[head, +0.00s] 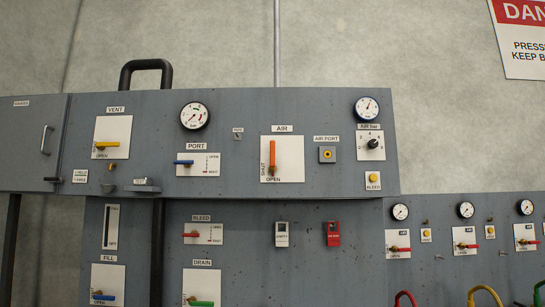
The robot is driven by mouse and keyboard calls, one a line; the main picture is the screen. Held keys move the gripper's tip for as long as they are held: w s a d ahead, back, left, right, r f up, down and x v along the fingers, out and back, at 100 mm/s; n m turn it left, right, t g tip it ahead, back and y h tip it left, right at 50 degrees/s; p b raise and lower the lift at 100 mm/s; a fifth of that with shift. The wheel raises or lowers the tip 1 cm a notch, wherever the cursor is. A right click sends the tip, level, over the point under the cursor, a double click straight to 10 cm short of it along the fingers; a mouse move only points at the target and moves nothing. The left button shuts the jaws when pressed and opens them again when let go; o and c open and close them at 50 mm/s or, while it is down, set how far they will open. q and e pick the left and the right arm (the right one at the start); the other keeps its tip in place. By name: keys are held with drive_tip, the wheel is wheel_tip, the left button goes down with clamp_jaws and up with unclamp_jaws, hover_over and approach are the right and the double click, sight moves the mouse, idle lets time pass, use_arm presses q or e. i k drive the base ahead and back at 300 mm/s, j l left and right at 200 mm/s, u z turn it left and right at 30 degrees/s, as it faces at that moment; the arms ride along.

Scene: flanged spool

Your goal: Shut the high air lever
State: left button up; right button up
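The high air lever (272,161) is an orange handle on a white plate (293,160) labelled AIR, in the middle of the upper grey panel in the head view. The handle stands upright from a pivot near the plate's lower left. The word SHUT runs vertically along its left side, and OPEN is printed below the pivot. Neither of my grippers is in view, and nothing touches the lever.
On the upper panel are a yellow vent lever (109,144), a blue port lever (184,162), an air port (327,154) and a black knob (373,143). The lower panel (300,275) carries a red bleed lever (192,234) and small red levers to the right.

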sight(272, 168)
drive_tip(key=i+l+u, duration=0.2)
drive_tip(key=i+l, duration=0.15)
drive_tip(key=i, duration=0.3)
drive_tip(key=i+l+u, duration=0.25)
drive_tip(key=i+l, duration=0.2)
drive_tip(key=i, duration=0.15)
